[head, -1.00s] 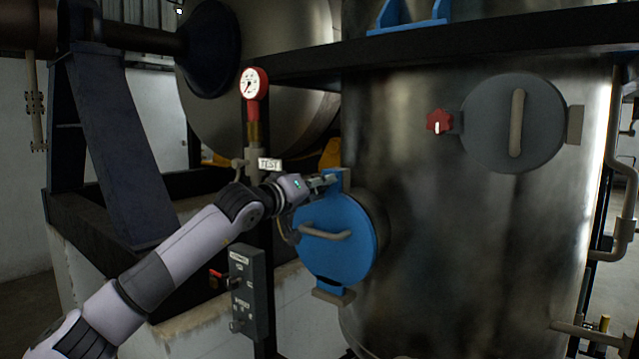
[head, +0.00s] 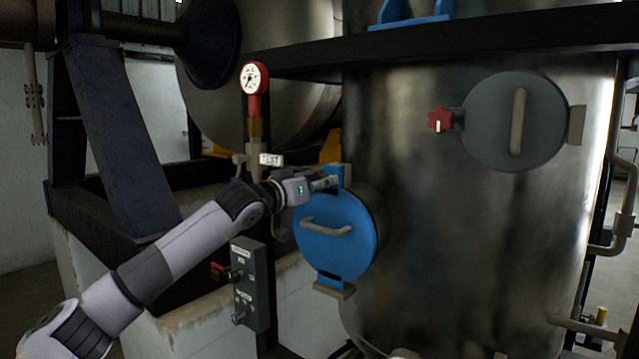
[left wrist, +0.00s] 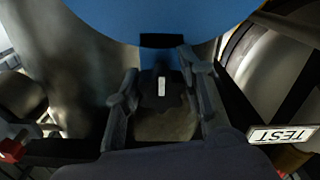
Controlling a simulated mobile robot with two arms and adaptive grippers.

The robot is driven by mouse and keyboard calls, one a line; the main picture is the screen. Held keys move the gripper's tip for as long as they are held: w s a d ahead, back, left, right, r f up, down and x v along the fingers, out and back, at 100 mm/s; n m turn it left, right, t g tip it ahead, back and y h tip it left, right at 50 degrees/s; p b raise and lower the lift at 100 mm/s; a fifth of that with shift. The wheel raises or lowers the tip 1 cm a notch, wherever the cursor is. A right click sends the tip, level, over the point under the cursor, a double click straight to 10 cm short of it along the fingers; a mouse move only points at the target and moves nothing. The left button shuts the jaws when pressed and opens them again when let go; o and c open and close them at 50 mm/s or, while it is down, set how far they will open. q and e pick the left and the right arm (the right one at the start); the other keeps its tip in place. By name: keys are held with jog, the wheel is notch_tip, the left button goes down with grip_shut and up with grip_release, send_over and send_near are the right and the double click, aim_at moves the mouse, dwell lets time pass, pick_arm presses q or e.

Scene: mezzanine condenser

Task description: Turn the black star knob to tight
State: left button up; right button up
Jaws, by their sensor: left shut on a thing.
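The black star knob (left wrist: 161,92) with a white mark is between my left gripper's fingers in the left wrist view. The mark runs nearly along the picture's vertical. My left gripper (left wrist: 163,100) is shut on the knob, one finger on each side. In the head view my left gripper (head: 328,182) is at the top bracket of the round blue hatch (head: 335,250), and the knob is too small and covered there to make out. My right gripper is not in view.
A red star knob (head: 439,120) sits beside a grey hatch (head: 515,122) on the metal tank. A red-rimmed gauge (head: 254,78) and a TEST tag (head: 270,160) are left of the blue hatch. A control box (head: 249,285) hangs below my arm.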

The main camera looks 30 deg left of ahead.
pick_arm(q)
jog(key=shift+f, duration=0.1)
jog(key=o, duration=1.2)
jog(key=shift+c, duration=0.2)
jog(key=shift+s, duration=0.25)
jog(key=s, duration=1.1)
jog(key=shift+s+a, duration=0.25)
jog(key=shift+a, duration=0.2)
